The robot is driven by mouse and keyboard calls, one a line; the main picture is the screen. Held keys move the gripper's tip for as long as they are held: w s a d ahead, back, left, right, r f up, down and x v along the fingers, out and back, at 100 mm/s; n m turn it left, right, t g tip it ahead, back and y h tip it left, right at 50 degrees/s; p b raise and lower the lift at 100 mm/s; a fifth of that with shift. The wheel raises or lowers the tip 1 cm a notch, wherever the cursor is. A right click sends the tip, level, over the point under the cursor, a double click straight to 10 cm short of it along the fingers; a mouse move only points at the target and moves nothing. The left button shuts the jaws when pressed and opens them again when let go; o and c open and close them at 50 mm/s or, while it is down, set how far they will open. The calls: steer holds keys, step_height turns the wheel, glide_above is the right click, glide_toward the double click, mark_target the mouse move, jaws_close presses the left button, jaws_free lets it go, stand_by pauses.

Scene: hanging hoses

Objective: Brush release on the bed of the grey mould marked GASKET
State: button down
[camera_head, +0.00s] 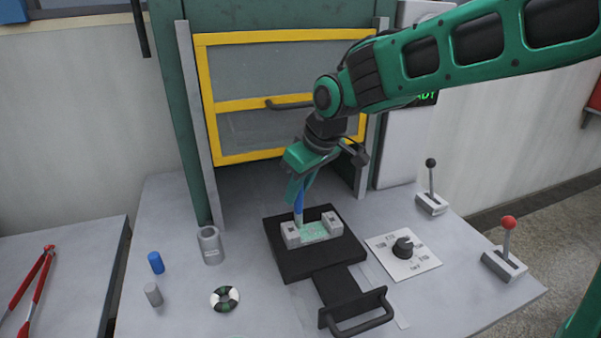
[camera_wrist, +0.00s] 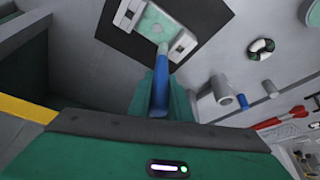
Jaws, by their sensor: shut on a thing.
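The grey mould (camera_head: 291,236) sits on a black plate (camera_head: 285,262), with a raised block at each end and a pale green bed (camera_head: 315,232) between them. I cannot read a mark on it. The mould also shows at the top of the wrist view (camera_wrist: 181,46). My gripper (camera_head: 298,186) is shut on a blue-handled brush (camera_head: 298,203), which points down at the bed's back-left part, near the left block. The brush also shows in the wrist view (camera_wrist: 160,88). I cannot tell whether its bristles touch the bed.
A yellow-framed guard (camera_head: 205,95) stands behind. A dial panel (camera_head: 420,262) and two levers (camera_head: 430,185) (camera_head: 507,240) are to the right. A grey cup (camera_head: 210,246), blue cylinder (camera_head: 156,263), grey cylinder (camera_head: 153,295) and black-and-white ring (camera_head: 225,298) are to the left. A black handle (camera_head: 360,325) is in front.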

step_height(320, 180, up, 7)
steer(key=shift+r, duration=0.15)
stand_by(0.4)
